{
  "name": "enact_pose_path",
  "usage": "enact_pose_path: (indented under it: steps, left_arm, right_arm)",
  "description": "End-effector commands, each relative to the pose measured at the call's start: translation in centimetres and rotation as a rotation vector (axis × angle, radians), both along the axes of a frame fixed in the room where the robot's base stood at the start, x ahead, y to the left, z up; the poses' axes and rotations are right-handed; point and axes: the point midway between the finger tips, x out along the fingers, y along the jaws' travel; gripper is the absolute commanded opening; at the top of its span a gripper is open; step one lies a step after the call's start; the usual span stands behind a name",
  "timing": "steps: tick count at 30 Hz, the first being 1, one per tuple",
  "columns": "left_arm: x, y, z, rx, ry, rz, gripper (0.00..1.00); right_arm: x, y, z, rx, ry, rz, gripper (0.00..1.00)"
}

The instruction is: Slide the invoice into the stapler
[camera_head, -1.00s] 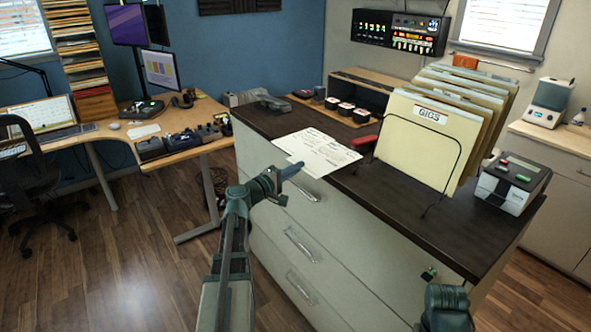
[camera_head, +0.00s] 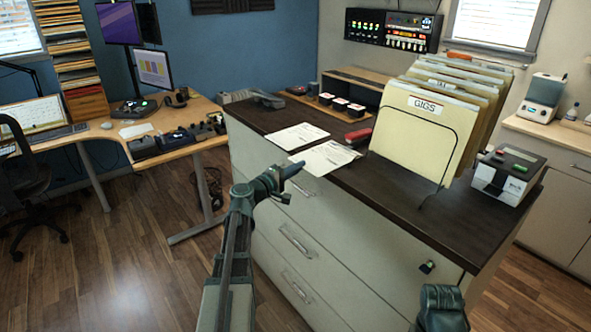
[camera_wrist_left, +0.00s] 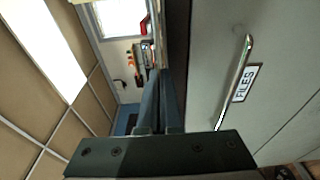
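Two white printed sheets lie near the front edge of the dark cabinet top; I take the nearer one as the invoice (camera_head: 328,158). My left gripper (camera_head: 299,166) is at its front left corner, at the counter's edge, and appears shut on it. In the left wrist view the fingers (camera_wrist_left: 159,90) are close together and the sheet cannot be made out. A low red object (camera_head: 358,136), which looks like a stapler, lies just beyond the invoice. A grey box with red and green buttons (camera_head: 510,175) stands at the right end; I cannot tell which is the stapler.
The other sheet (camera_head: 297,137) lies behind the invoice to the left. A wire rack with GIGS folders (camera_head: 425,140) stands between the red object and the grey box. The dark top (camera_head: 440,225) is bare in front of the rack. Drawer handles (camera_head: 297,240) stick out below.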

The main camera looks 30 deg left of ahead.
Motion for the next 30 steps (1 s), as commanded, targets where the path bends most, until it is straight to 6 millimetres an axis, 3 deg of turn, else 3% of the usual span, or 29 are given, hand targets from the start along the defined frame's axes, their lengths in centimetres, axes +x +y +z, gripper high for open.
enact_pose_path:
  steps: [18, 30]
  left_arm:
    - [2.7, -1.0, -0.1, 0.000, 0.000, -0.002, 0.00]
    - [3.1, -1.2, -0.1, 0.000, 0.000, 0.000, 0.00]
  right_arm:
    - [0.0, 0.0, -0.1, 0.000, 0.000, 0.000, 0.50]
    - [0.0, 0.0, -0.1, 0.000, 0.000, 0.000, 0.50]
